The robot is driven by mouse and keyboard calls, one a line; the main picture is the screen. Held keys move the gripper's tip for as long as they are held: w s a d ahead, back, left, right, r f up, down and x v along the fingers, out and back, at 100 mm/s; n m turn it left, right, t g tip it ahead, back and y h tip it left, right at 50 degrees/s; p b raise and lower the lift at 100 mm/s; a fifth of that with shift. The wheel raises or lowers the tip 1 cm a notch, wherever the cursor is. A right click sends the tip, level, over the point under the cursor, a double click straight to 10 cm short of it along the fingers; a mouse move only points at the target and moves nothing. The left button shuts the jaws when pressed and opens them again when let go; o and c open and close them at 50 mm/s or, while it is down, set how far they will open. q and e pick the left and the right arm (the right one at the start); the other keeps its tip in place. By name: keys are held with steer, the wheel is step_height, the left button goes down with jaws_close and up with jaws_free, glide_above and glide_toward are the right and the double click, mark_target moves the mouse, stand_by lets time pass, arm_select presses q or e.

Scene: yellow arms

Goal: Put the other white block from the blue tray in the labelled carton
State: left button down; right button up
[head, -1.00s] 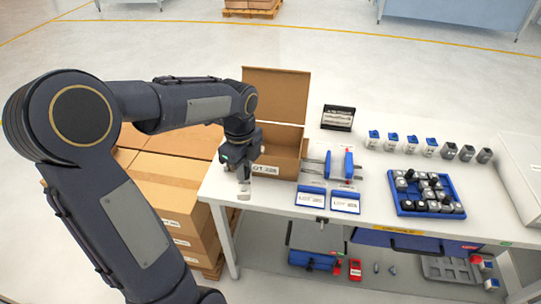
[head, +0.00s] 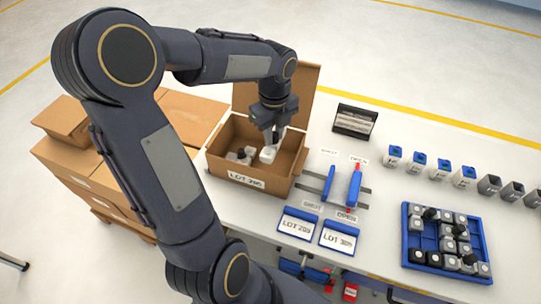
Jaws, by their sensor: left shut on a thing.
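The labelled carton (head: 246,180) stands open at the left of the white table, with its flap up at the back and a "LOT" label on its front. My left gripper (head: 272,138) reaches down into it from above and is shut on a white block (head: 268,154), inside the carton's right half. Whether this block touches the carton floor, I cannot tell. A few white and dark blocks (head: 240,156) lie in the carton's left part. The blue tray (head: 418,237) at the right holds several white, grey and black blocks. My right gripper is not in view.
A blue-handled fixture (head: 354,187) and two blue-framed lot cards (head: 338,237) stand right of the carton. A black rack (head: 354,121) is behind. Several small containers (head: 417,165) line the back right. Brown boxes (head: 75,165) are stacked at the left.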

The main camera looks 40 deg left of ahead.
arm_select(q)
steer(key=shift+w+f, duration=0.2)
steer(key=shift+f, duration=0.35)
steer(key=f, duration=1)
steer(key=shift+w, duration=0.2)
steer(key=shift+f, duration=0.1)
steer(key=c, duration=1.3)
jaws_free()
